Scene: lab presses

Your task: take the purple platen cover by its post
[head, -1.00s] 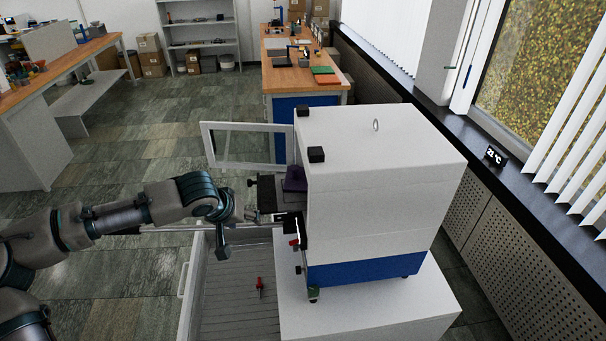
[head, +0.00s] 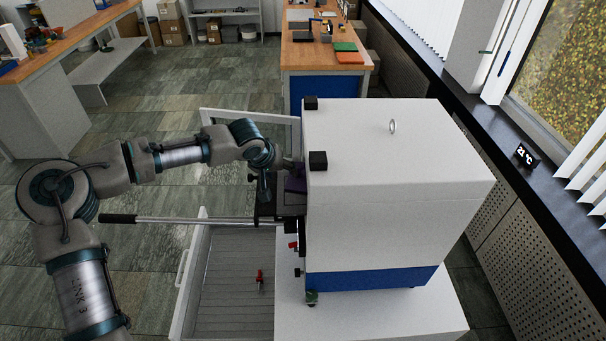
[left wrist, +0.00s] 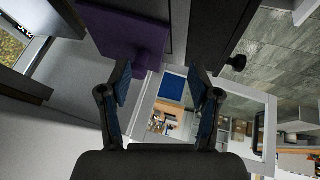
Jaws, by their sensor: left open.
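The purple platen cover (head: 296,182) shows as a small dark purple patch at the open left side of the white press (head: 395,160). In the left wrist view the purple cover (left wrist: 125,35) is a flat plate at the upper left, just beyond the fingers. My right gripper is not in view.
A long lever with a black grip (head: 118,218) sticks out left from the press. A framed clear door (head: 225,116) stands open behind my wrist. An open drawer (head: 225,280) with a red-handled item (head: 260,278) lies below. Floor to the left is free.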

